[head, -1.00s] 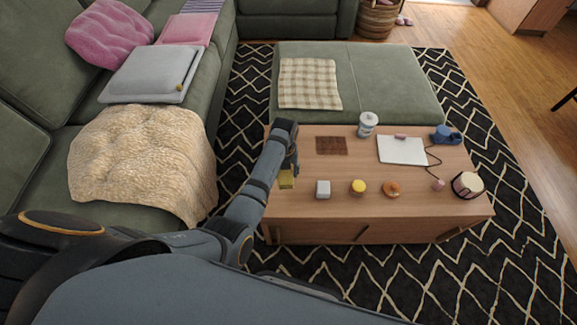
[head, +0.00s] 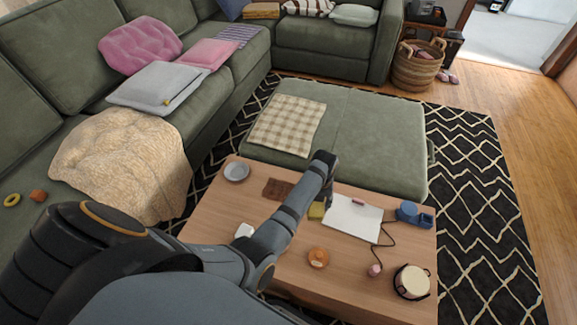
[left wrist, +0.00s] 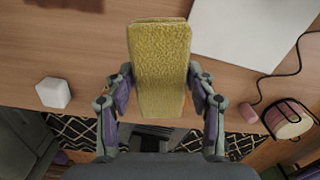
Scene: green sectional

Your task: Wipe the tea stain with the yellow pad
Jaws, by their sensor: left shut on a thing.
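My left gripper (head: 318,202) is shut on the yellow pad (head: 316,211), over the middle of the wooden table beside the white sheet. In the left wrist view the yellow pad (left wrist: 161,70) sits between the two fingers of the left gripper (left wrist: 160,95). I cannot tell whether it touches the table. A dark brown rectangular patch (head: 277,189) lies on the table left of the gripper; its edge shows at the top left of the left wrist view (left wrist: 65,4). I cannot tell whether this patch is the tea stain. My right gripper is out of view.
The table (head: 205,215) bears a grey saucer (head: 236,171), a white block (head: 245,231), an orange round item (head: 318,258), a white sheet (head: 352,217), a blue mug-like item (head: 412,214) and a cream drum-shaped item (head: 411,282). My arm covers part of the tabletop.

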